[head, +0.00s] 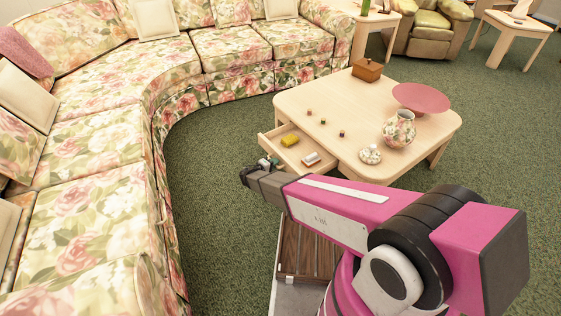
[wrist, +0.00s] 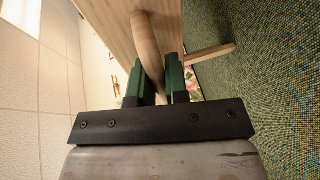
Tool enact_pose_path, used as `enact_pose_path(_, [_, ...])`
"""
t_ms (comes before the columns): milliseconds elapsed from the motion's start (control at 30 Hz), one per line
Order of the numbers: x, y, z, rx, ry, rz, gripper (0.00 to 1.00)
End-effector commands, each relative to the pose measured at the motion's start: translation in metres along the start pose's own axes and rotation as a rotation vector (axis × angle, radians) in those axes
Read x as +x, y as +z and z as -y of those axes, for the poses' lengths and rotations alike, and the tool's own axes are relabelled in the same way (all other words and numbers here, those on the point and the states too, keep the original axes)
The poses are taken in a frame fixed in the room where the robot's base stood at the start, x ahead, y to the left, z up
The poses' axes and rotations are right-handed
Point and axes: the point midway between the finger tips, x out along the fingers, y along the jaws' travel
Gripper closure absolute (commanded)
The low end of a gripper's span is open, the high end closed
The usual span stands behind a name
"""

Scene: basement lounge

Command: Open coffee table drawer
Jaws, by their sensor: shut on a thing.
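The pale wooden coffee table (head: 370,108) stands on the green carpet. Its drawer (head: 285,159) is pulled out from the side nearest me, and its inside shows from above. A yellow item (head: 290,141) and a small white and brown item (head: 312,159) lie in the drawer. In the wrist view, the drawer's curved wooden handle (wrist: 147,45) runs between the green fingers of my gripper (wrist: 161,80), which is shut on it. In the head view, my gripper (head: 268,163) is at the drawer's front, and my arm partly hides the drawer and the table's near edge.
A wooden box (head: 367,69), a red dish (head: 421,97), a floral vase (head: 398,129), a small white round item (head: 370,154) and several tiny cubes stand on the table. A curved floral sofa (head: 110,100) lines the left and back. Open carpet (head: 205,170) lies between sofa and table.

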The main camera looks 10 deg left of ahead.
Motion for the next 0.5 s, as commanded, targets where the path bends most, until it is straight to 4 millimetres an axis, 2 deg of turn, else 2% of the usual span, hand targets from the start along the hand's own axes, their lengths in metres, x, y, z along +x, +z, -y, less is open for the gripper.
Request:
enact_pose_path(133, [-0.0060,-0.0005,0.0020,0.000,-0.002,0.002,1.00])
enact_pose_path(467, [-0.0066,-0.0007,0.0022,0.001,-0.002,0.002,1.00])
enact_pose_path(500, [-0.0065,-0.0007,0.0022,0.001,-0.002,0.002,0.82])
